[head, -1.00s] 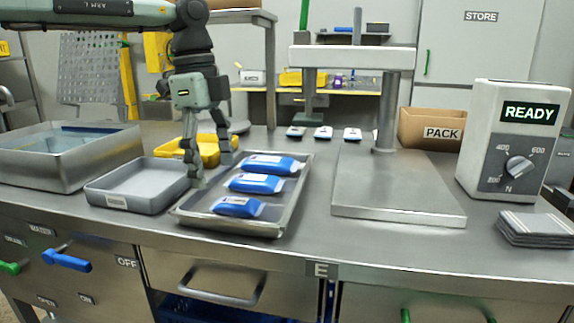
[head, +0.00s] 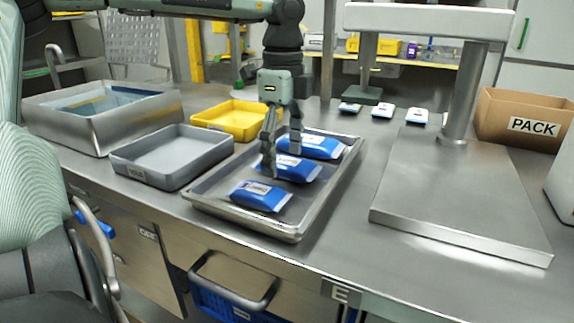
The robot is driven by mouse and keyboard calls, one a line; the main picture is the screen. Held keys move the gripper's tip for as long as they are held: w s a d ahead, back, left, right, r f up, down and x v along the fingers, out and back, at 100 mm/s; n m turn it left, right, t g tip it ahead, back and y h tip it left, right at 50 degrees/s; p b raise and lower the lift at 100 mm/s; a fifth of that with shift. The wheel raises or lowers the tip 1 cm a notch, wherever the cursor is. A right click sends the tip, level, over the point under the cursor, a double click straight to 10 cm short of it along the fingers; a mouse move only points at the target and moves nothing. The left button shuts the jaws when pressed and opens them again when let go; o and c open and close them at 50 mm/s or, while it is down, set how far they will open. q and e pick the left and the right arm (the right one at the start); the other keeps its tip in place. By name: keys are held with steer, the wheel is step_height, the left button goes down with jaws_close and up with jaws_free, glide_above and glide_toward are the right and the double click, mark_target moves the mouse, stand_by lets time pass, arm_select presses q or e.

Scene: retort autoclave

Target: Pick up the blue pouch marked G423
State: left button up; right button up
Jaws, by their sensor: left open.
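Three blue pouches with white labels lie in a row in a metal tray: a front one (head: 258,197), a middle one (head: 300,170) and a back one (head: 322,147). The label print is too small to read, so I cannot tell which is G423. My left gripper (head: 282,160) is open and points down over the tray, at the middle pouch. One finger hides part of that pouch's left end; I cannot tell whether it touches. My right gripper is not in view.
The metal tray (head: 313,222) has raised rims. Left of it stand a grey tray (head: 150,178), a yellow tray (head: 222,135) and a steel basin (head: 88,138). A steel press stand (head: 450,205) is to the right, with a PACK box (head: 515,140) behind. Small packets (head: 385,110) lie at the back.

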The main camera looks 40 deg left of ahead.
arm_select(q)
steer(key=shift+f, duration=0.4)
steer(key=shift+c, duration=0.3)
steer(key=shift+w, duration=0.1)
steer(key=c, duration=1.2)
steer(key=shift+c, duration=0.2)
